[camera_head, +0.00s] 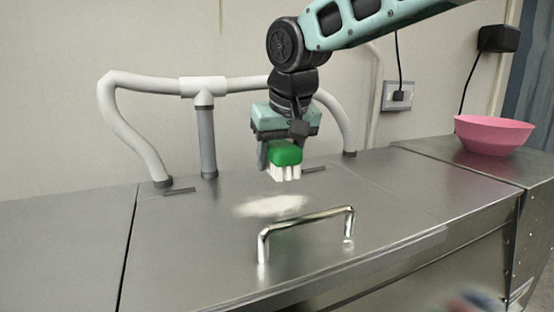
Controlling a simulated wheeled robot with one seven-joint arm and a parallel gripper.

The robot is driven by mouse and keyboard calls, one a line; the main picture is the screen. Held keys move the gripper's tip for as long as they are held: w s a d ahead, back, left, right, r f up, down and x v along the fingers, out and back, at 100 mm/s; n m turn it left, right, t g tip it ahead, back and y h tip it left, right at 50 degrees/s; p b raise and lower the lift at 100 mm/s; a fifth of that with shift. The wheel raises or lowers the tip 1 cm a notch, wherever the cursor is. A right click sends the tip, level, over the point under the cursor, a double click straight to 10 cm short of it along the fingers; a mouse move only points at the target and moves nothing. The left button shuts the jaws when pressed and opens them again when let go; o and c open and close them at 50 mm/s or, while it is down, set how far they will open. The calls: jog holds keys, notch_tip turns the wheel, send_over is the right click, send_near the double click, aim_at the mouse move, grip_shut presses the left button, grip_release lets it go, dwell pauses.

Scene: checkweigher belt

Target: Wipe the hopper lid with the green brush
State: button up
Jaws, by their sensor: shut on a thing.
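The hopper lid (190,235) is a flat steel panel with a shiny bar handle (305,222) near its front. A pale powdery patch (270,206) lies on the lid behind the handle. My gripper (285,152) points down and is shut on the green brush (286,153), which has a green top and white bristles below. The brush is over the back part of the lid, just behind the patch. I cannot tell whether the bristles touch the lid. The gripper fingers partly hide the brush's sides.
A pink bowl (494,135) stands on the steel surface at the right. White and grey pipes (207,140) rise behind the lid, close to my gripper. A wall socket (398,96) with a black cable is at the back. The lid's left part is clear.

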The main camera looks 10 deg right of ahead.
aim_at(280, 142)
jog(key=shift+r+p, duration=1.5)
jog(key=shift+r, duration=0.65)
jog(key=shift+d+f, duration=0.1)
